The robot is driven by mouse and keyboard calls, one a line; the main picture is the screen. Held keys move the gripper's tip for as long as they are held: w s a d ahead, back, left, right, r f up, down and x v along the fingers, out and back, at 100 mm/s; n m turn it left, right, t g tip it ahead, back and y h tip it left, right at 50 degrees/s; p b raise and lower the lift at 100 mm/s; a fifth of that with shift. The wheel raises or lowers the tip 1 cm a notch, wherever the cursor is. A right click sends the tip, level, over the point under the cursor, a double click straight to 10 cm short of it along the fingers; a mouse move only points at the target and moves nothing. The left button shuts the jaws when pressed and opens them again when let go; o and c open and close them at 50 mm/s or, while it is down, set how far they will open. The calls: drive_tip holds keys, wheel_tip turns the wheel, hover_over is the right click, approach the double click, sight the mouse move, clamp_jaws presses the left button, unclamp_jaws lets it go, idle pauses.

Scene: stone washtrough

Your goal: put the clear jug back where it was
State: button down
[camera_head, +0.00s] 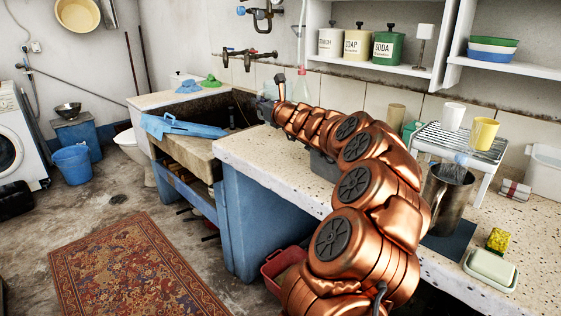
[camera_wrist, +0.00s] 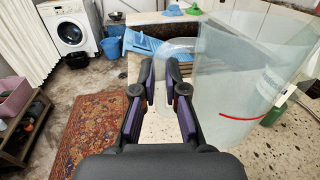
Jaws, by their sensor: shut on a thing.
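The clear jug (camera_wrist: 242,85) fills the right of the wrist view, see-through with a red line near its lower end. Its pale handle (camera_wrist: 180,45) curves over to the left and passes between the two fingers of my gripper (camera_wrist: 160,82). My gripper is shut on this handle, with the jug body to the right of the fingers. In the head view, a small clear part of the jug (camera_head: 268,89) shows beside the far end of my arm, near the stone trough (camera_head: 205,105). I cannot tell the jug's height above the counter.
The speckled counter (camera_head: 260,155) has free room at its left. A wire rack (camera_head: 455,142) holds a white cup (camera_head: 453,116) and a yellow mug (camera_head: 484,133). A metal pot (camera_head: 440,205) stands in front.

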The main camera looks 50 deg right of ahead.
drive_tip(key=shift+s+d+f+b, duration=0.1)
drive_tip(key=shift+f+b, duration=1.05)
drive_tip(key=shift+f, duration=1.3)
drive_tip(key=shift+s+d+f+b, duration=0.1)
drive_tip(key=shift+f+b, duration=1.05)
drive_tip(key=shift+f, duration=1.45)
drive_tip(key=c, duration=1.2)
unclamp_jaws()
drive_tip(key=shift+r, duration=0.1)
drive_tip(key=shift+s+r, duration=0.1)
drive_tip(key=s, duration=0.4)
drive_tip(key=s+a, duration=0.1)
drive_tip(key=s, duration=0.2)
drive_tip(key=s+a+p, duration=0.1)
drive_tip(key=s, duration=0.3)
drive_tip(key=shift+s+a, duration=0.25)
drive_tip(key=shift+s, duration=0.05)
